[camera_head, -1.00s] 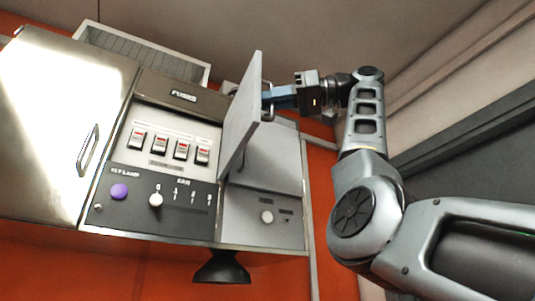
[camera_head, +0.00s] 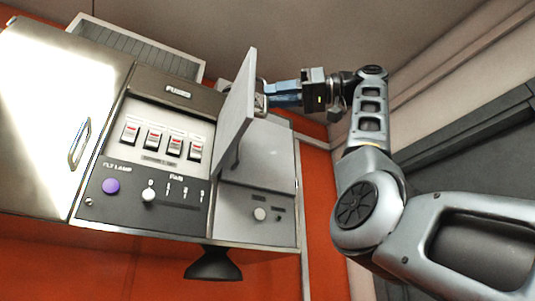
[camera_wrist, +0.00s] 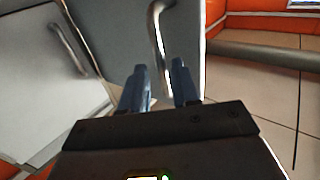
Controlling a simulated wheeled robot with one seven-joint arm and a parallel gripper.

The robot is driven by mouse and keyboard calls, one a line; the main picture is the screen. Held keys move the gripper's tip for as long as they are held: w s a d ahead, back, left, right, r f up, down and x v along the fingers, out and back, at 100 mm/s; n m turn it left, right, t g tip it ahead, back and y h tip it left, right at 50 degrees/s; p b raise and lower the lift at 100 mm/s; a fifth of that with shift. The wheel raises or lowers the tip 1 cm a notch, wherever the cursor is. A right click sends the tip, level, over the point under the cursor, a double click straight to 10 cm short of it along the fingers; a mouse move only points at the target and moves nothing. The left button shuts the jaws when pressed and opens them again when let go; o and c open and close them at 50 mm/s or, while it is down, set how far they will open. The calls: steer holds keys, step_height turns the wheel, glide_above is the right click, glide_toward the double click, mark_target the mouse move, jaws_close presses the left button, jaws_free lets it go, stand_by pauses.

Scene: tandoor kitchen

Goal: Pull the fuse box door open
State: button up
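The fuse box door (camera_head: 236,105) is a flat grey panel, swung out from the box and standing roughly square to its front. The switch panel (camera_head: 158,135) behind its left side is exposed. The door's metal bar handle (camera_wrist: 160,45) is on the side facing my gripper. My gripper (camera_head: 268,97) is to the right of the door with its blue fingers pointing at it. In the wrist view, the fingers (camera_wrist: 159,75) are apart, with the handle seen between their tips and a gap showing. Contact cannot be made out.
A closed grey panel (camera_head: 262,160) with its own handle is right of the switches. A shiny steel door (camera_head: 60,110) is at left. A black funnel-shaped thing (camera_head: 213,265) hangs below the box. An orange wall lies behind.

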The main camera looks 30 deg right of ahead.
steer(key=shift+b+v, duration=0.4)
steer(key=shift+v, duration=2.15)
